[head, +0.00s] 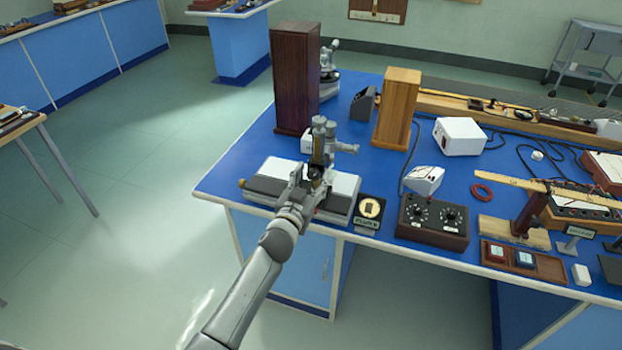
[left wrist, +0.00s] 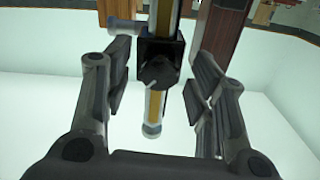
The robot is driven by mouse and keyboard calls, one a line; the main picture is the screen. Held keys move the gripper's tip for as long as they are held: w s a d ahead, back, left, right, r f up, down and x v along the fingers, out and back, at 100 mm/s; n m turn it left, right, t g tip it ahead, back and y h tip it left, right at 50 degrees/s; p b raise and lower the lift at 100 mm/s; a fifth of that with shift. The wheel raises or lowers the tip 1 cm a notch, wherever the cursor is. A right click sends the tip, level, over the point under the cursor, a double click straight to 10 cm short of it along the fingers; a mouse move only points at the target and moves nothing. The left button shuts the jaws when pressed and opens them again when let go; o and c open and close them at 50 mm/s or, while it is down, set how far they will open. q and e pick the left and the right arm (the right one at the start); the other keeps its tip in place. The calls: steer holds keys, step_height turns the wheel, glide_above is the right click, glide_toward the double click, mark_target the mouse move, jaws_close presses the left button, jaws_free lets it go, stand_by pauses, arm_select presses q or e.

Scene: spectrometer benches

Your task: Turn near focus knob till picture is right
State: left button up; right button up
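A grey and brass optical instrument (head: 319,140) stands at the near left corner of the blue bench, on a white and dark base. My left gripper (head: 312,186) is at its near side. In the left wrist view a dark round knob (left wrist: 158,72) with a pale mark sits on a black block of the instrument. My left gripper's fingers (left wrist: 161,65) stand apart on both sides of the knob, with visible gaps. A small framed card with a pale round picture (head: 372,208) stands to the right of the base; its detail is too small to judge. My right gripper is not in view.
A tall dark wooden box (head: 295,80) and a lighter wooden box (head: 397,108) stand behind the instrument. A second microscope (head: 329,72) is partly hidden farther back. A black control box with dials (head: 433,222) lies to the right.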

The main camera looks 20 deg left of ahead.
arm_select(q)
steer(key=c, duration=1)
steer(key=shift+m, duration=0.3)
steer(key=m, duration=0.3)
steer(key=shift+m, duration=0.3)
steer(key=m+b, duration=0.1)
steer(key=m, duration=0.2)
steer(key=shift+m, duration=0.3)
steer(key=m, duration=0.4)
steer(key=shift+m, duration=2)
